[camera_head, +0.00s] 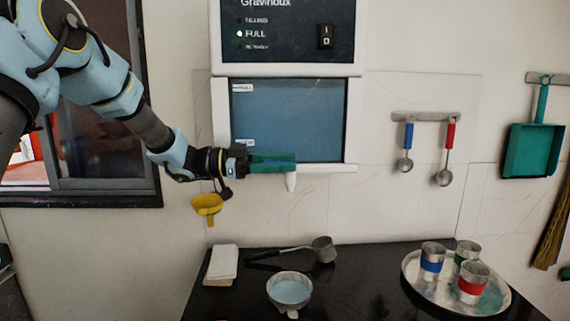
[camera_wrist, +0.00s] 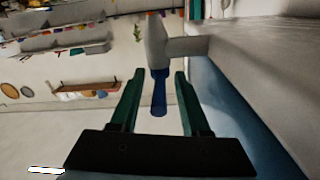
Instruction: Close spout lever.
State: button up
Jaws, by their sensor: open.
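The white spout (camera_head: 290,183) sticks down below the blue-windowed water tank (camera_head: 285,120) on the wall. My gripper (camera_head: 292,162) is at the spout, its green fingers pointing right and hiding the spout's upper part. In the wrist view, the blue spout lever (camera_wrist: 159,95) extends from the white spout (camera_wrist: 155,45) into the gap between the fingers of my gripper (camera_wrist: 158,73). The fingers are open, one on each side of the lever, with visible gaps on both sides. The head view does not show the lever.
A bowl of bluish liquid (camera_head: 290,293) stands on the dark counter below the spout. A ladle (camera_head: 323,249) and a white block (camera_head: 222,262) are near it. A tray (camera_head: 410,285) with banded cups is at right. A yellow object (camera_head: 207,205) shows below my wrist.

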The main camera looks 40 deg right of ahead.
jog(key=b+v, duration=0.3)
jog(key=v, duration=0.7)
jog(key=shift+w+a, duration=0.1)
jog(key=shift+w, duration=0.1)
